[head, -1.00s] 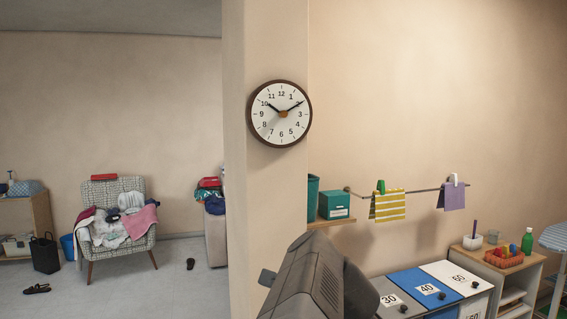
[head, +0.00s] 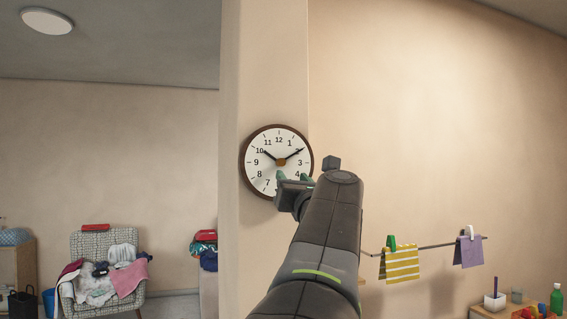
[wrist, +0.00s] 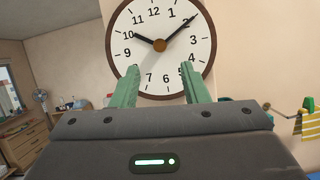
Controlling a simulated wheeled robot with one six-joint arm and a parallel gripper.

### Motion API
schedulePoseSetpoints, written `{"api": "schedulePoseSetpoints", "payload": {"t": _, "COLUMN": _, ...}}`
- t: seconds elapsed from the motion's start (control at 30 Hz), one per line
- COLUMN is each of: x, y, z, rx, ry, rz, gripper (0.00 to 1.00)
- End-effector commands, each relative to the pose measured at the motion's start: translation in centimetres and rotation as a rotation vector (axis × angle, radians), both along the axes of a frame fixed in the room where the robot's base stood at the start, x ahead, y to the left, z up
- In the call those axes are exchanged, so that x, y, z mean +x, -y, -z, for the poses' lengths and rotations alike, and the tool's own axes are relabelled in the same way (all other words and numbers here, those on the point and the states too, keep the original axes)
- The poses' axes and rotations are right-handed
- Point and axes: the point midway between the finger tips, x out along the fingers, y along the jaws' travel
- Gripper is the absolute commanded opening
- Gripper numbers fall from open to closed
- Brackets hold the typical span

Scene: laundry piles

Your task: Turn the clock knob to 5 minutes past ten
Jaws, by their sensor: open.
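The round wall clock (head: 266,172) has a dark brown rim and a white face, and hangs on the pillar. Its short hand points near 10 and its long hand near 2. The orange-brown knob (head: 280,162) is at the centre of the face. The clock (wrist: 150,28) fills the top of the wrist view, with the knob (wrist: 160,45) clear. My gripper (head: 293,177) is open and empty, its green fingers pointing toward the clock, just below the knob. In the wrist view the fingertips (wrist: 159,70) stand apart, either side of the lower face. Contact cannot be told.
Right of the pillar, a yellow striped cloth (head: 402,265) and a purple cloth (head: 468,252) hang on a rail. A clothes-covered armchair (head: 100,245) stands at the far left. The wall around the clock is bare.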

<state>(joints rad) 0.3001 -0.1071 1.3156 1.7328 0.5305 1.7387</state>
Motion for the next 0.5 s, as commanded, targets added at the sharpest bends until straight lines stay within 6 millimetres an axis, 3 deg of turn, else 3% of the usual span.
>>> {"api": "schedulePoseSetpoints", "payload": {"t": 0.2, "x": 4.3, "y": -1.3, "z": -2.0, "rx": 0.0, "ry": -0.003, "rz": -0.003, "gripper": 0.41}}
{"api": "schedulePoseSetpoints", "payload": {"t": 0.5, "x": 7.5, "y": -2.1, "z": -3.2, "rx": -0.002, "ry": -0.001, "rz": -0.001, "gripper": 0.41}}
